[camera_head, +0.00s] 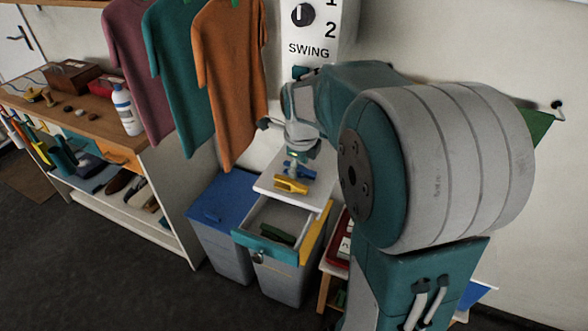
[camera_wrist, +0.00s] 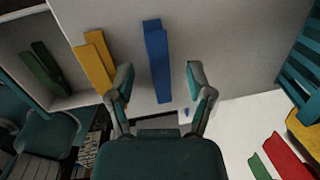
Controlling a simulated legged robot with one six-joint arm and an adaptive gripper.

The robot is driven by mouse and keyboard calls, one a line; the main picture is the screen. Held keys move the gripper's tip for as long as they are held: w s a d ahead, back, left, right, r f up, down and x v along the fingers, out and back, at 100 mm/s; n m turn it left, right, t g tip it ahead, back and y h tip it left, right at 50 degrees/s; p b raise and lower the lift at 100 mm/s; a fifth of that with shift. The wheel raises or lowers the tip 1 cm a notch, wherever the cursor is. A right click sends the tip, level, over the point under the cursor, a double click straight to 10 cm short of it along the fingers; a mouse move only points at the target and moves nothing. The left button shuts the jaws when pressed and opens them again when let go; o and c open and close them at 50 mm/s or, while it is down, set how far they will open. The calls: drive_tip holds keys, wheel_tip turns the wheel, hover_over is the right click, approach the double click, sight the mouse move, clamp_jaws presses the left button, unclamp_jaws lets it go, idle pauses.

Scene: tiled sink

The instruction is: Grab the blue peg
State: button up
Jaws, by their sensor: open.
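The blue peg (camera_wrist: 157,60) lies on a white top in the wrist view, long side running up and down the picture. It also shows in the head view (camera_head: 299,170), partly hidden under my gripper. In the wrist view my gripper (camera_wrist: 160,82) is open and empty, its two fingers apart on the left and right of the peg in the picture. The peg's lower end reaches between the fingers in the picture. I cannot tell how much height separates them. No contact shows.
A yellow peg (camera_wrist: 97,62) lies left of the blue one. A green peg (camera_wrist: 46,70) lies in the open drawer (camera_head: 265,246) below the top. Blue-lidded bin (camera_head: 222,199) stands left. Hanging shirts (camera_head: 232,75) are close left of my arm.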

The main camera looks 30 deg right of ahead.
drive_tip(key=shift+f, duration=0.35)
clamp_jaws()
drive_tip(key=shift+r, duration=0.1)
